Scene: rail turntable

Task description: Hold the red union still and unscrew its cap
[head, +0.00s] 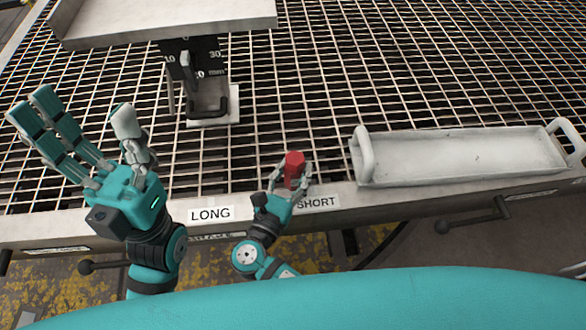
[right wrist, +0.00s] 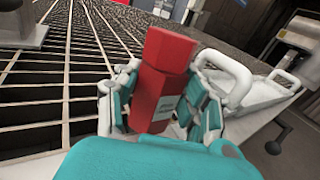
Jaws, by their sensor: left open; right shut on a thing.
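The red union (right wrist: 149,100) stands upright between the fingers of my right gripper (head: 291,171). Its lower body carries a small pale label. Its cap (right wrist: 168,50) is the red upper part; it sits on top of the body and rises above the fingers. The red union also shows in the head view (head: 294,158), by the front edge of the grating near the SHORT label. My right gripper is shut on the body, fingers on both sides. My left gripper (head: 84,130) is open and empty, raised to the left of the union, fingers pointing up and away.
A white tray with handles (head: 460,155) lies right of the union. A metal stand with a scale plate (head: 207,105) and a pale platform (head: 160,20) is at the back left. LONG (head: 211,214) and SHORT (head: 316,202) labels mark the front rail. Open grating lies behind the union.

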